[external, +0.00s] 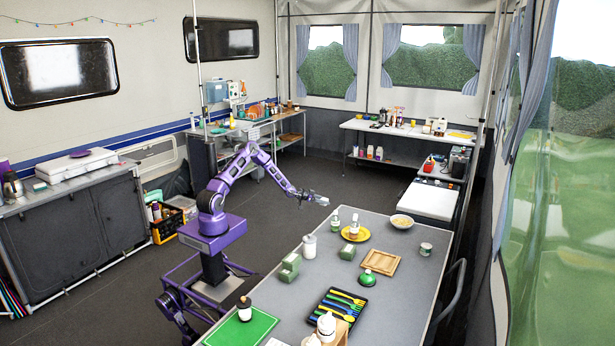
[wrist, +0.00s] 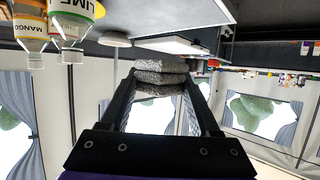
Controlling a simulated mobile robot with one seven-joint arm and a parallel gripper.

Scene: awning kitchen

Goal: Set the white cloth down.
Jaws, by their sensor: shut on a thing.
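My gripper (external: 320,199) is held out at the far left end of the grey table (external: 312,282) in the external view. In the wrist view, which is upside down, its two dark fingers (wrist: 162,78) are closed on a folded, speckled grey-white cloth (wrist: 160,66). The cloth is a thick stack of layers between the fingertips. It is too small to make out clearly in the external view. I cannot tell its exact height against the tabletop.
A lime bottle (wrist: 72,18) and a mango bottle (wrist: 32,30) stand close by on the table. A yellow plate (external: 365,237), a pale bowl (external: 402,221), a wooden tray (external: 368,264) and a cutlery tray (external: 326,315) also occupy it. Bare patches lie between them.

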